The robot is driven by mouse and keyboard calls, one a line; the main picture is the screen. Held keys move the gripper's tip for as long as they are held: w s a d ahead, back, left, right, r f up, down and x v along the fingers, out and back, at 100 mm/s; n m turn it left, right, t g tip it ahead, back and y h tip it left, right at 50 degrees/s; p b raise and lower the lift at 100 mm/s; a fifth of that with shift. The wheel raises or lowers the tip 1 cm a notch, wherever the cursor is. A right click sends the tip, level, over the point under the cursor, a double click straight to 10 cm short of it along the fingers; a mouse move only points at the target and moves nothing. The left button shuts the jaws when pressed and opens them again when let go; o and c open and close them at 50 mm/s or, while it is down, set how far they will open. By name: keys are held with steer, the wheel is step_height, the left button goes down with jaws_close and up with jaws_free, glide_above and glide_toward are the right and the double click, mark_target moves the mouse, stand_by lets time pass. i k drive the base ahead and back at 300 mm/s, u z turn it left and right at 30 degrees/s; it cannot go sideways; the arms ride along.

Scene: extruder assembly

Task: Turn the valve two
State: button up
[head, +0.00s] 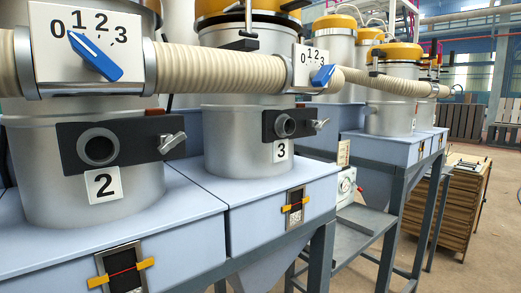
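Valve two is on the pale ribbed hose at the upper left, above the metal canister with the number 2 plate (103,185). Its white dial plate (50,75) is marked 0, 1, 2, 3. Its blue handle (95,58) lies slanted, from upper left near the 0 and 1 marks down to lower right. I cannot tell which end is the pointer. My gripper is not in view, and nothing touches the handle.
A similar valve with a blue handle (322,76) sits further right, above the canister with the number 3 plate (280,151). Clamp levers (172,142) stick out from the canisters. Blue-grey cabinets (100,225) stand below. Open floor (480,240) shows at right.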

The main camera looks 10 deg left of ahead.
mark_target(93, 59)
steer(key=u, duration=1.5)
